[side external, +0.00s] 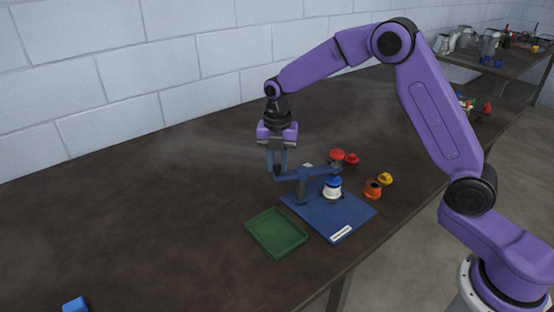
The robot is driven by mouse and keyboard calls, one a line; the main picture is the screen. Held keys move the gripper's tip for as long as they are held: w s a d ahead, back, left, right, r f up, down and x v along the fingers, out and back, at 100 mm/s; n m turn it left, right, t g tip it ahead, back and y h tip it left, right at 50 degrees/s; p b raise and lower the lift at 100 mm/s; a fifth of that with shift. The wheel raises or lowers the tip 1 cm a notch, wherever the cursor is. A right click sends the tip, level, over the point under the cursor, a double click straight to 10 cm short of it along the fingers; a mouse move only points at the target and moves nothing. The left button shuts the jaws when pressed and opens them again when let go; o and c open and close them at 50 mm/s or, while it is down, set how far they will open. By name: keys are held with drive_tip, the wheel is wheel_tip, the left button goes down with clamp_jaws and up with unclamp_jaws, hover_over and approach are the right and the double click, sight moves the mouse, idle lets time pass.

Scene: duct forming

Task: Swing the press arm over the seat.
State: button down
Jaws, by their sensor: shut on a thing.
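The press (302,192) is a dark blue post on a blue base plate (345,218) with a white label. Its press arm (316,173) is a blue bar across the post's top. The bar's right end is near or above a white piece with a blue top (333,188); the seat is not clearly visible beneath that piece. My gripper (278,172) points down and is shut at the bar's left end, seemingly on the press arm; the exact contact is too small to tell.
A green tray (262,243) lies left of the base plate. Red pieces (338,156) stand behind it; an orange piece (373,189) and a yellow one (385,178) stand to its right. A blue block (76,304) lies at the near left. The table's left side is mostly clear.

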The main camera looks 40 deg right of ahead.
idle(0.4)
drive_tip(key=c, duration=0.9)
unclamp_jaws()
wheel_tip(320, 180, up, 18)
drive_tip(key=shift+f, duration=0.25)
drive_tip(key=shift+s+a, duration=0.1)
drive_tip(key=s+a+f+m, duration=0.2)
drive_tip(key=s+m, duration=0.1)
drive_tip(key=s, duration=0.5)
drive_tip(key=s+a+f+m, duration=0.1)
drive_tip(key=s+m, duration=0.2)
drive_tip(key=s, duration=0.5)
drive_tip(key=s+d+f+m, duration=0.2)
drive_tip(key=s, duration=0.5)
drive_tip(key=s+d+f+m, duration=0.3)
drive_tip(key=s, duration=0.4)
drive_tip(key=s+d+f+m, duration=0.3)
drive_tip(key=s, duration=0.4)
drive_tip(key=shift+s, duration=0.1)
